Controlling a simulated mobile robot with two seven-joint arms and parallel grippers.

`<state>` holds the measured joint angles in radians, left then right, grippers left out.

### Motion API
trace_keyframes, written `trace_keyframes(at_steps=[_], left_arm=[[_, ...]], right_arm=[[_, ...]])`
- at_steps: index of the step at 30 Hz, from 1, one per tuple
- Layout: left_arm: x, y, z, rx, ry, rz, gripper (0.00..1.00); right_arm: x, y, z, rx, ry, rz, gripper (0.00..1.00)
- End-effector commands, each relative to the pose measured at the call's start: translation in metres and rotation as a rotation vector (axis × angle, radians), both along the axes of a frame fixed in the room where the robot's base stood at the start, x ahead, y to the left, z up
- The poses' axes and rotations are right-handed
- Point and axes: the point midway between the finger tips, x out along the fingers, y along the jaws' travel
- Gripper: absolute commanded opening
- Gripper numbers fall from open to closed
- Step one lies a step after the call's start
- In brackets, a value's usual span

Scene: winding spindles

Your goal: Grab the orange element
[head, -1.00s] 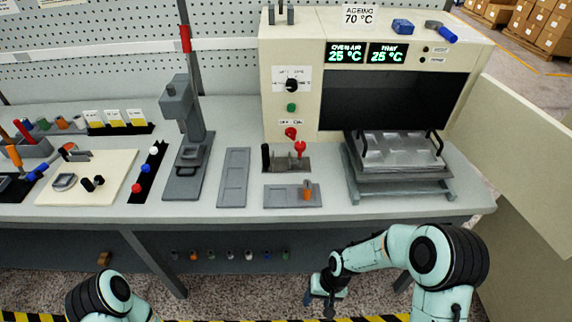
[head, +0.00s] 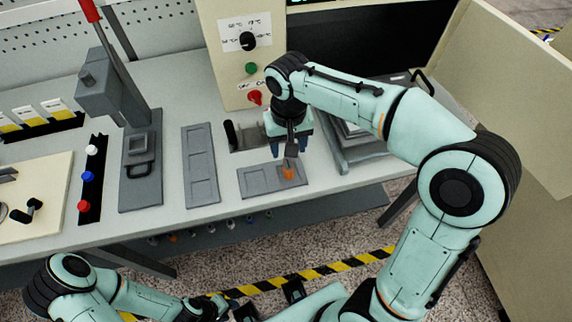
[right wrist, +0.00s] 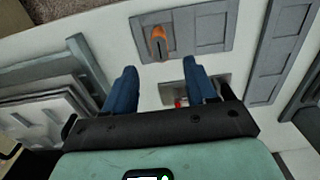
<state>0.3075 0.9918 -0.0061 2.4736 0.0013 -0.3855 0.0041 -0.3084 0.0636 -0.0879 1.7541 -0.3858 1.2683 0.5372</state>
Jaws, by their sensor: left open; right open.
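The orange element (head: 289,172) stands at the right end of a grey recessed tray (head: 257,182) on the bench. In the right wrist view the orange element (right wrist: 157,44) shows upright just beyond the blue fingertips, roughly centred between them. My right gripper (head: 290,151) is over the bench just behind the element, fingers pointing down. In the right wrist view its two blue fingers (right wrist: 159,72) are apart with nothing between them. My left gripper (head: 226,302) is low at the bottom of the head view, in front of the bench, open and small in the picture.
A stand with a black post (head: 231,134) and a red part lies right behind the tray. A long grey tray (head: 200,165) and a press (head: 140,165) stand to the left. The oven with its rack (head: 350,150) is to the right, partly hidden by my arm.

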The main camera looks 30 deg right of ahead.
Motion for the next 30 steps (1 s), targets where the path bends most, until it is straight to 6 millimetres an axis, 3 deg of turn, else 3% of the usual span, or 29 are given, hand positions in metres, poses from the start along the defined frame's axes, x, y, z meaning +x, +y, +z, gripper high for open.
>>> trace_keyframes(at_steps=[3,11,19,29,30], left_arm=[[-0.002,0.0,-0.005,0.0,0.003,0.0,0.43],[-0.003,0.0,-0.007,0.0,0.003,0.0,0.43],[-0.005,0.0,-0.011,0.0,0.006,0.0,0.43],[-0.005,0.0,-0.011,0.0,0.006,0.0,0.43],[-0.005,0.0,-0.011,0.0,0.006,0.0,0.43]], right_arm=[[-0.001,0.0,-0.023,0.0,0.003,0.001,0.56],[0.0,0.0,-0.043,0.0,0.001,0.001,0.56],[-0.003,-0.001,-0.082,-0.001,0.003,0.001,0.56],[-0.002,-0.001,-0.089,0.001,-0.001,0.001,0.56],[-0.002,0.0,-0.089,0.001,-0.001,0.001,0.43]])
